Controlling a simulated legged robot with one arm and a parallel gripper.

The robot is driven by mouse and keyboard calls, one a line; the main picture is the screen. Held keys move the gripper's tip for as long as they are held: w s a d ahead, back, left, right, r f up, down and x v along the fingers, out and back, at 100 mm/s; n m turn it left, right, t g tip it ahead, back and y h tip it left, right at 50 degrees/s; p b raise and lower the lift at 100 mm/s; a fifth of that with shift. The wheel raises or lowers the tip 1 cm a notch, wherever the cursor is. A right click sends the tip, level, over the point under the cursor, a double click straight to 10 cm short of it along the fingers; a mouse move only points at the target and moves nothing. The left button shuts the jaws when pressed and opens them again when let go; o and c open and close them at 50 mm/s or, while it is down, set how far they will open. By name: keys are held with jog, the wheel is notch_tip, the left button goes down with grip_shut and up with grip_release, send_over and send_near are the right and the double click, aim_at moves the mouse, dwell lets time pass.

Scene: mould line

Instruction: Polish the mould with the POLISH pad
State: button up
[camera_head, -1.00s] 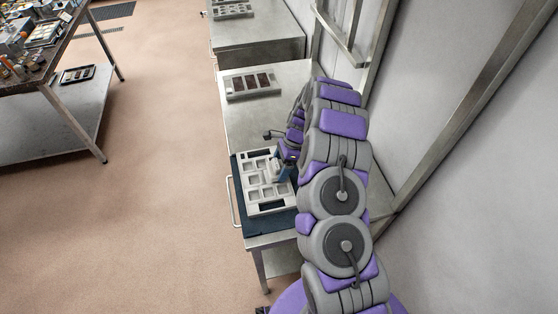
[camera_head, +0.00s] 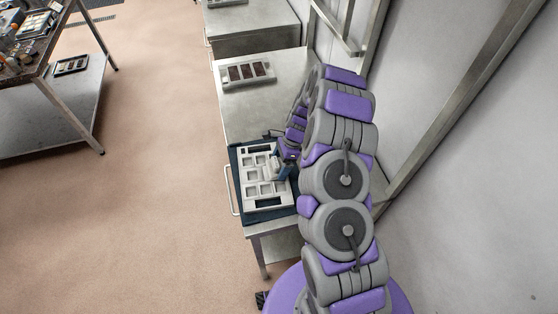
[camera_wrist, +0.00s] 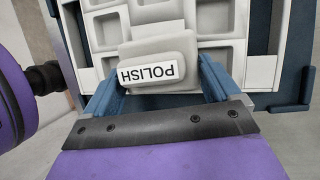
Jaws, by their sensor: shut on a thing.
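The mould (camera_head: 264,203) is a light grey tray with several square and rectangular cavities. My gripper (camera_head: 282,173) is over the mould's right side. In the wrist view my gripper (camera_wrist: 160,92) has its blue fingers shut on the sides of the grey POLISH pad (camera_wrist: 158,48), whose label reads upside down. The pad lies over part of the mould (camera_wrist: 262,72) and hides some cavities. I cannot tell whether it touches the mould.
A second mould with dark brown fillings (camera_head: 248,73) sits further back on the same bench (camera_head: 250,115). A cluttered work table (camera_head: 62,50) stands at the left, with a dark tray (camera_head: 72,65) on its lower shelf. A wall and metal frame are close on the right. The floor at left is clear.

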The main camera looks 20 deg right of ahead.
jog(key=shift+s+p, duration=0.6)
jog(key=shift+s, duration=0.75)
jog(key=shift+w+d+f+p, duration=0.1)
jog(key=shift+w+d+p, duration=0.15)
jog(key=shift+w, duration=1.25)
jog(key=shift+w+d+f+p, duration=0.1)
jog(key=shift+w+d, duration=0.1)
jog(key=shift+w, duration=1.3)
jog(key=shift+w+d+r, duration=0.15)
jog(key=shift+w, duration=1.4)
jog(key=shift+w, duration=0.1)
